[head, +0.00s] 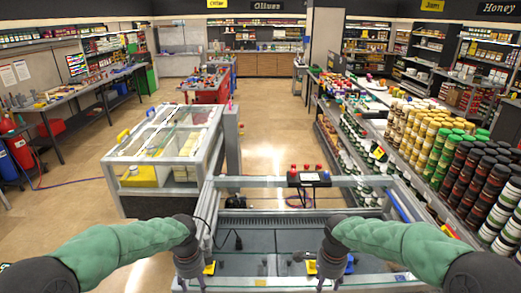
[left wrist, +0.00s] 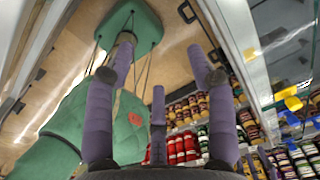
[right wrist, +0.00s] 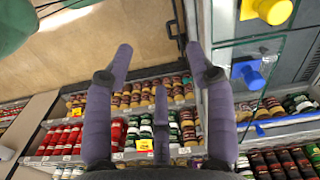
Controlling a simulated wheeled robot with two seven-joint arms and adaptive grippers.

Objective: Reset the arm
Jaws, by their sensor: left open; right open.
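My left arm (head: 120,245), in a green sleeve, reaches in from the left and bends down at the wrist. My left gripper (head: 189,268) is over the left front of a metal-framed bench. My right arm (head: 400,243) mirrors it from the right. My right gripper (head: 332,266) is over the bench's right front. In the left wrist view the purple fingers of my left gripper (left wrist: 163,85) are spread with nothing between them. In the right wrist view the fingers of my right gripper (right wrist: 160,85) are also spread and empty. No vacuum pump can be made out clearly.
The bench (head: 270,181) has a grey top and a black box (head: 309,179) with red knobs at its back rail. A yellow knob (head: 311,267) is close to my right gripper. A glass-topped case (head: 165,135) stands left; jar-filled shelves (head: 450,150) line the right.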

